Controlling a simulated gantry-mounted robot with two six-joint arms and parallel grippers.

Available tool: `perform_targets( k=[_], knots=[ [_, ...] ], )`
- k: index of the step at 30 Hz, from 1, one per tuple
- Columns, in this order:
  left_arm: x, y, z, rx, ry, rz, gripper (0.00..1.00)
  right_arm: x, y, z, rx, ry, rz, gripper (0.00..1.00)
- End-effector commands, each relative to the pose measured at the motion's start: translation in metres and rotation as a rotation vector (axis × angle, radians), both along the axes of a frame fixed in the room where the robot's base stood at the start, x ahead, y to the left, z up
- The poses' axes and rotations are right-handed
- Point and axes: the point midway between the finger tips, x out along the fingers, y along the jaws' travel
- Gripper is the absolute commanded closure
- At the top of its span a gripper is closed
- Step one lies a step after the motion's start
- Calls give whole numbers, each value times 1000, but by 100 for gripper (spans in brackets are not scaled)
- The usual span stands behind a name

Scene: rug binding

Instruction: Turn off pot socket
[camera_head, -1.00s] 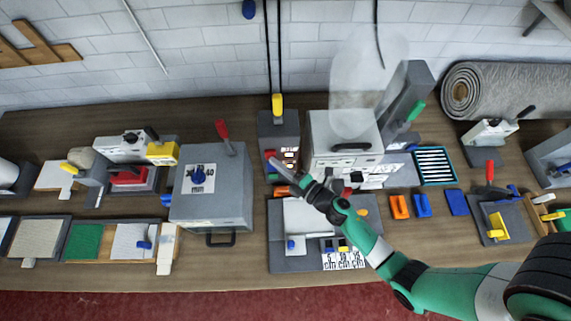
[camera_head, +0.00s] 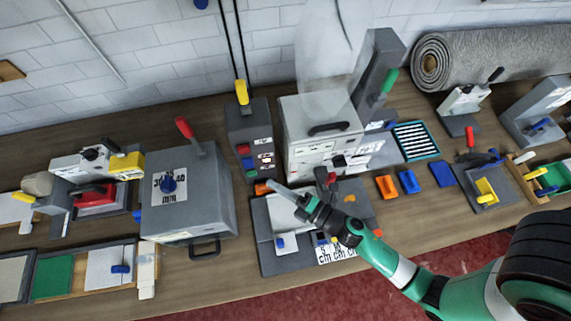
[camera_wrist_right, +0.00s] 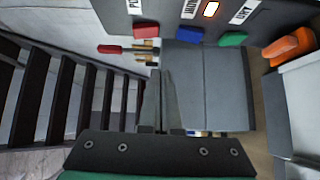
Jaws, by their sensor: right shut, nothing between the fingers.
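The grey socket box (camera_head: 236,120) stands at the back centre with a yellow plug (camera_head: 241,92) on top. Its front has red (camera_head: 243,149), blue (camera_head: 246,163) and green (camera_head: 250,175) switches beside white labels. In the right wrist view the label by the red switch (camera_wrist_right: 145,31) starts with "PO" and is cut off; an amber lamp (camera_wrist_right: 211,8) glows by the blue switch (camera_wrist_right: 182,34). My right gripper (camera_head: 273,186) is shut and empty, its tips below the green switch, apart from the switches in the wrist view. My left gripper is not in view.
An orange piece (camera_head: 262,188) lies close to the right fingertips. A white machine (camera_head: 320,130) stands right of the box, a grey cabinet with a red lever (camera_head: 190,205) left of it. A grey press-like base (camera_head: 268,250) lies under my right forearm.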

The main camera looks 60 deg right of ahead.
Motion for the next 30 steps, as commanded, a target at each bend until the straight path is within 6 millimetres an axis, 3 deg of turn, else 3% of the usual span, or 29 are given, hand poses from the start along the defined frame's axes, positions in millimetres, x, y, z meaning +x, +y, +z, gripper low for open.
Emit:
perform_targets(
  k=[3,9,26,30],
  knots=[
    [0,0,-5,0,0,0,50,-19,-1,-4,1,1,-2,100],
    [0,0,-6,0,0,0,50,-31,-1,-4,0,-1,0,100],
    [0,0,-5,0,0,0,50,-31,-1,-3,0,-1,2,100],
    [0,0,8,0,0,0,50,-17,3,24,-7,-41,20,100]
  ],
)
